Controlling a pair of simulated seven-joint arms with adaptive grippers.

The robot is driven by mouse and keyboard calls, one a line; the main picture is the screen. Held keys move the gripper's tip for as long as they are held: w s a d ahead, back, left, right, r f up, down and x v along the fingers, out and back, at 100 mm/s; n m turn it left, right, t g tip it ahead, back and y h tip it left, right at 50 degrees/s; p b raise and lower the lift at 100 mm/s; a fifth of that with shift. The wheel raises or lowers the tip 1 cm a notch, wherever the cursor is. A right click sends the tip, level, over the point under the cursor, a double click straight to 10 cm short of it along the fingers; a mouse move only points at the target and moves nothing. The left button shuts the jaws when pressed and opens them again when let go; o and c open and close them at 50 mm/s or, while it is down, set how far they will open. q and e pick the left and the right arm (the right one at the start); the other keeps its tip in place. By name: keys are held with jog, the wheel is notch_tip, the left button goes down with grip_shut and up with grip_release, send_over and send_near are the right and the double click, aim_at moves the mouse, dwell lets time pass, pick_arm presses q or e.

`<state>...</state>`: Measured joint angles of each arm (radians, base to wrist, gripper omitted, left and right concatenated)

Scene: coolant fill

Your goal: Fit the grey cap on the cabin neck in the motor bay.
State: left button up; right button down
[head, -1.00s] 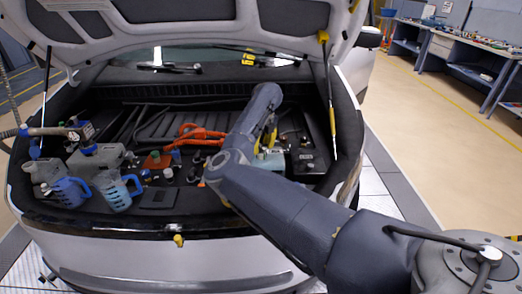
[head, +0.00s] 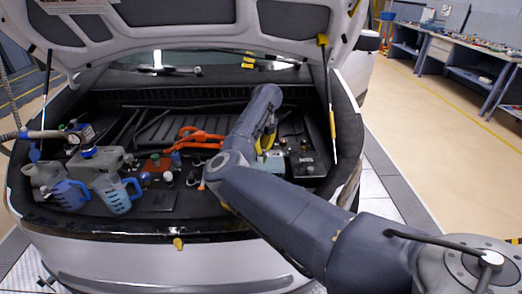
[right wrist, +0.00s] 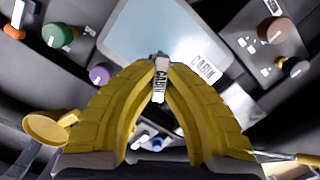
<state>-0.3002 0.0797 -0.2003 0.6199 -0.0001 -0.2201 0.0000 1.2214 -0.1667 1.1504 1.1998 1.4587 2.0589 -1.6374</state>
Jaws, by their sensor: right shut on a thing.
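My right gripper (head: 267,141) reaches down into the motor bay over a pale blue tank (head: 270,163). In the right wrist view its yellow fingers (right wrist: 159,68) meet at their tips, shut on a small grey piece with a white CABIN tag (right wrist: 160,85), which looks like the grey cap. The fingers hide most of it. The pale blue tank top (right wrist: 150,30) lies just beyond the tips, with a second CABIN label (right wrist: 205,68) on it. The cabin neck is hidden, so I cannot tell whether the cap touches it. My left gripper is not in view.
Green (right wrist: 57,36), purple (right wrist: 101,74) and brown (right wrist: 273,31) caps stand around the tank. Blue jugs (head: 118,194), a grey can (head: 100,163) and a hose fitting (head: 45,134) crowd the bay's left. An orange part (head: 197,139) lies mid-bay. The raised lid (head: 190,12) is overhead.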

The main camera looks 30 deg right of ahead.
notch_tip(320, 180, up, 18)
jog(key=f+m, duration=0.3)
jog(key=f+m+h, duration=0.1)
jog(key=f+m, duration=0.2)
jog(key=m, duration=0.1)
jog(key=f+m, duration=0.3)
jog(key=shift+s+d+f+m+g, duration=0.1)
jog(key=shift+s+d+m+g, duration=0.2)
jog(key=shift+s+d, duration=0.05)
jog(key=m, duration=0.4)
jog(key=shift+w+a+f+g+h, duration=0.1)
jog(key=shift+f+g+h, duration=0.2)
jog(key=shift+f, duration=0.1)
jog(key=m, duration=0.5)
jog(key=shift+w+a+f+g, duration=0.1)
jog(key=shift+w+a+g, duration=0.15)
jog(key=shift+g, duration=0.15)
jog(key=m, duration=0.5)
jog(key=shift+g, duration=0.3)
jog(key=shift+f, duration=0.15)
